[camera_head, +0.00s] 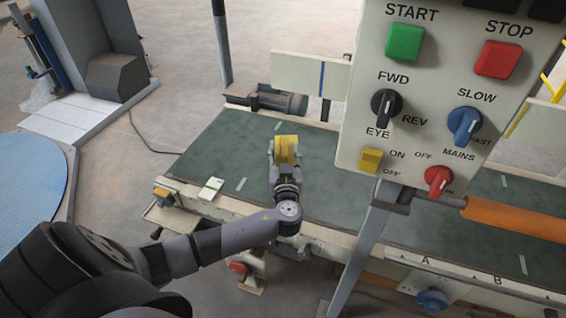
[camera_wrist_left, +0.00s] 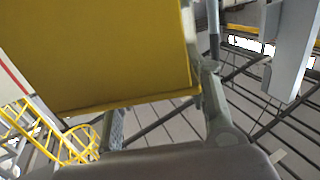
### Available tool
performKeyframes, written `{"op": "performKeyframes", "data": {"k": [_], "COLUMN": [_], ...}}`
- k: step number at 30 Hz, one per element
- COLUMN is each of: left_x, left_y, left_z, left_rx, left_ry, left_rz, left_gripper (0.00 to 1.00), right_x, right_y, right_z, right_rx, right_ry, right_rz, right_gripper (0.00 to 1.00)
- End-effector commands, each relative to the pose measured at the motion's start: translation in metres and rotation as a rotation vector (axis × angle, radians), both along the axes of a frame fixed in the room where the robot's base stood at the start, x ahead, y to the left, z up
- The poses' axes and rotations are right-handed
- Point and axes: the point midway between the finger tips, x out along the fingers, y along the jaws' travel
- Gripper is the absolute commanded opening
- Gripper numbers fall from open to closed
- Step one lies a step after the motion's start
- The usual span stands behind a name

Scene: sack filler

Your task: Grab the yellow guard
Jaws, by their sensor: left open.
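The yellow guard (camera_head: 287,149) shows in the head view as a small yellow block above the green conveyor belt, right at my left gripper's tip. In the left wrist view the yellow guard (camera_wrist_left: 110,50) fills the upper left as a big flat yellow face, very close. My left gripper (camera_head: 284,166) is open, pointing away from me over the belt. In the wrist view its fingers (camera_wrist_left: 165,110) show below and to the right of the guard, partly hidden behind it. I cannot tell whether they touch it. My right gripper is not in view.
A control panel (camera_head: 447,105) with buttons and knobs stands on a post (camera_head: 365,240) right of my left arm. The green belt (camera_head: 225,160) runs beneath the gripper. A motor (camera_head: 275,101) sits behind it. An orange cylinder (camera_head: 515,218) lies at the right.

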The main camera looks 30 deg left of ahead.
Motion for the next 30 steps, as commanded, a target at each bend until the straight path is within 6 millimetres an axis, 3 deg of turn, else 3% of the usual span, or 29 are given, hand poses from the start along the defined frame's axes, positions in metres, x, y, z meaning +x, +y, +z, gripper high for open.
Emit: {"op": "performKeyframes", "data": {"k": [5, 13, 30], "left_x": [0.017, 0.019, 0.018], "left_y": [0.012, 0.013, 0.013], "left_z": [0.000, -0.001, -0.001], "left_rx": [0.002, 0.000, 0.000], "left_ry": [0.001, 0.002, 0.002], "left_rz": [0.001, 0.000, 0.000], "left_gripper": [0.43, 0.43, 0.05], "right_x": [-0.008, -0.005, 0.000], "right_y": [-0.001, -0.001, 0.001], "right_z": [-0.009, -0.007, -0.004], "right_rx": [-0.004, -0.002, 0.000], "right_ry": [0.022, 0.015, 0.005], "right_rz": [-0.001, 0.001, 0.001], "right_gripper": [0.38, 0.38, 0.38]}}
